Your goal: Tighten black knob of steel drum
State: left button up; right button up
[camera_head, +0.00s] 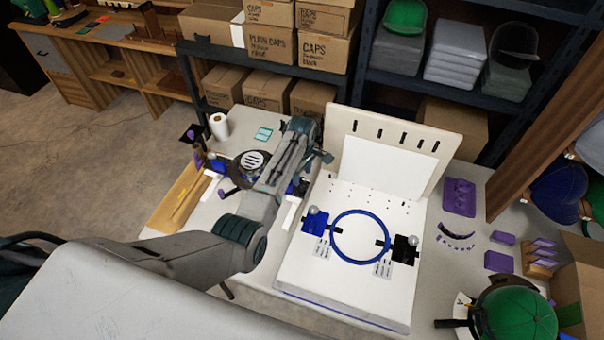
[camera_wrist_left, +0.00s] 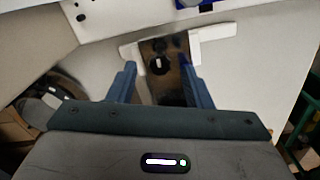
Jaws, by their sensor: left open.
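A dark, steel-looking part (camera_wrist_left: 176,84) with a round black knob (camera_wrist_left: 158,65) lies ahead of my left gripper (camera_wrist_left: 160,76) in the left wrist view. White bars (camera_wrist_left: 212,32) flank it on both sides. The gripper's two blue fingers are apart, one on each side of the dark part. I cannot tell whether they touch it or how deep they reach. In the head view my left arm reaches over the left part of the table and hides this part. My right gripper is not in view.
A white fixture board (camera_head: 330,280) with a blue hoop (camera_head: 335,228) stands right of my left arm. A black-rimmed round piece (camera_head: 253,162) sits left of the arm. Purple blocks (camera_head: 459,197) and a green cap (camera_head: 515,315) are at the right. Boxes (camera_head: 270,45) fill the shelves behind.

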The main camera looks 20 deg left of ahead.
pick_arm(q)
jog(key=shift+f, duration=0.85)
jog(key=shift+c, duration=0.3)
jog(key=c, duration=0.9)
